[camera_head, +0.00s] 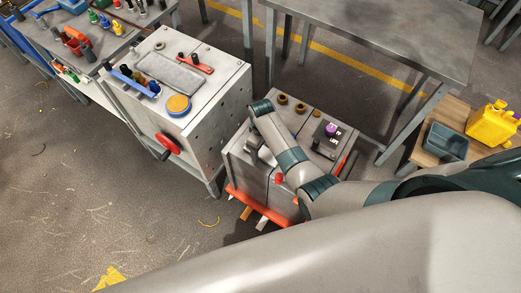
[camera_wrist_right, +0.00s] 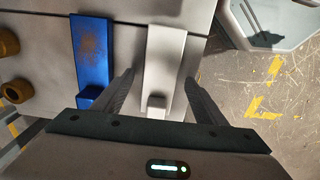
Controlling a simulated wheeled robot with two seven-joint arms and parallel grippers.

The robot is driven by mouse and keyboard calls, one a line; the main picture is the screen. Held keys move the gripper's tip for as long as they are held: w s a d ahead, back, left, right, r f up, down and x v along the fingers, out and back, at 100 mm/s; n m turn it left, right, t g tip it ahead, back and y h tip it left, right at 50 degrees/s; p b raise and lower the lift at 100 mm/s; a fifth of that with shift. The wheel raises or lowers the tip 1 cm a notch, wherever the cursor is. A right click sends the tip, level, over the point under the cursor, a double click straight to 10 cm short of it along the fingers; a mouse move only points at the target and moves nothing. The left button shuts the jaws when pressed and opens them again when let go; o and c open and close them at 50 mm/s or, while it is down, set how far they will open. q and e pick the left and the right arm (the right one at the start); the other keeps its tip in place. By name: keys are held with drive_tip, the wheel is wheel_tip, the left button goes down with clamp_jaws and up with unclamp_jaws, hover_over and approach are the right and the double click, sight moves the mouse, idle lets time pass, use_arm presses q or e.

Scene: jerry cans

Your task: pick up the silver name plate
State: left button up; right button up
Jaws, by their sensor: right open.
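The silver name plate (camera_wrist_right: 166,50) is a pale flat bar with a small raised block at its near end. It lies on a grey cabinet top in the right wrist view. My right gripper (camera_wrist_right: 160,84) is open, with one finger on each side of the plate's near part. I cannot tell whether the fingers touch it. In the head view my right gripper (camera_head: 256,152) is over the left part of the small grey cabinet (camera_head: 246,170), and my arm hides the plate there. My left gripper is not in view.
A worn blue bar (camera_wrist_right: 91,50) lies just left of the silver plate. A yellow jerry can (camera_head: 490,122) and grey bin (camera_head: 447,141) stand right. Floor at left is mostly clear.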

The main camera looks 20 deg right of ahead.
sight(262, 152)
drive_tip(key=shift+f, duration=0.45)
drive_tip(key=c, duration=1.2)
drive_tip(key=shift+r, duration=0.2)
drive_tip(key=shift+r, duration=0.45)
wheel_tip(262, 152, up, 3)
drive_tip(key=shift+s+b, duration=0.1)
drive_tip(key=shift+b, duration=0.25)
drive_tip(key=s+d+r, duration=0.2)
drive_tip(key=s, duration=0.1)
drive_tip(key=s+d+r+b, duration=0.1)
drive_tip(key=s+d+r, duration=0.1)
drive_tip(key=s, duration=0.1)
drive_tip(key=s+d+r, duration=0.1)
drive_tip(key=s+r, duration=0.1)
drive_tip(key=s, duration=0.2)
drive_tip(key=shift+d+r, duration=0.4)
